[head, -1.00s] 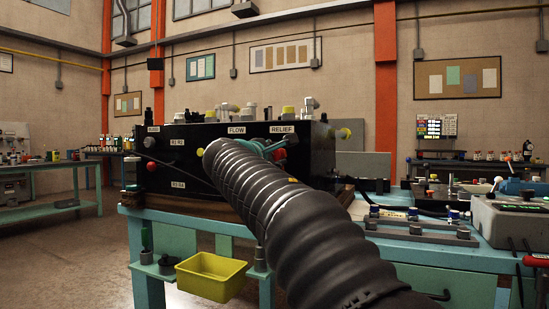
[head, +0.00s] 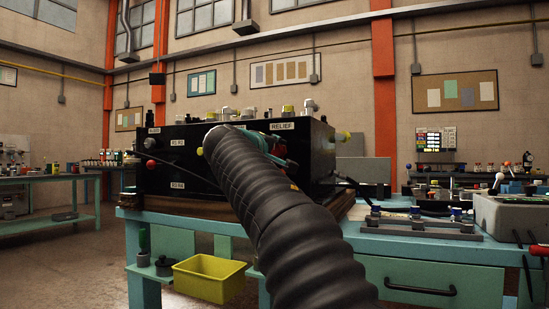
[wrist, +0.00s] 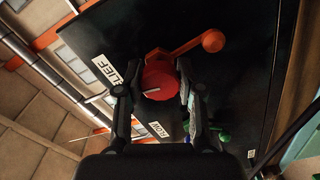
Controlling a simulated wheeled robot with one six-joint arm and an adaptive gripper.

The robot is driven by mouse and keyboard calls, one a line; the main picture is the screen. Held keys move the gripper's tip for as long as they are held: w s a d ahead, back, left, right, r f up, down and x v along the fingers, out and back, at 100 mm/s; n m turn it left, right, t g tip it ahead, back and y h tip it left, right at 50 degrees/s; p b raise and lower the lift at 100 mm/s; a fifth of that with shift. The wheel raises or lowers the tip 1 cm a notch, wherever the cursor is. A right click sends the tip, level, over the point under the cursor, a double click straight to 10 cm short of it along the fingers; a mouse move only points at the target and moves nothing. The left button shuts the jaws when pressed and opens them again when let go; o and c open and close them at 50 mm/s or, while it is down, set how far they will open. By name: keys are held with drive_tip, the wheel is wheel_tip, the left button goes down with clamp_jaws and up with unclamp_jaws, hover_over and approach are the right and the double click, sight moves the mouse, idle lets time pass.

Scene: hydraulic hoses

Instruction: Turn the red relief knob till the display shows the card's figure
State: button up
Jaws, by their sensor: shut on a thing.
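The red relief knob (wrist: 160,80) is in the middle of the wrist view, with a pale line mark on its face. My gripper (wrist: 154,90) is shut on it, one finger on each side. In the head view the knob is mostly hidden behind my arm and gripper (head: 268,146), below the RELIEF label (head: 282,126) on the black hydraulic box (head: 322,160). I cannot make out the display or the card's figure in either view.
An orange lever with a ball end (wrist: 212,41) stands close beside the knob in the wrist view. The box sits on a teal bench (head: 400,250). Fittings and a grey case (head: 515,215) lie to the right.

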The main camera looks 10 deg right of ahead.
drive_tip(key=shift+f+m+b, duration=0.1)
drive_tip(key=shift+m+b, duration=0.3)
drive_tip(key=shift+m, duration=0.6)
drive_tip(key=o, duration=1.2)
drive_tip(key=shift+c, duration=0.2)
drive_tip(key=v, duration=1.2)
drive_tip(key=shift+w, duration=0.1)
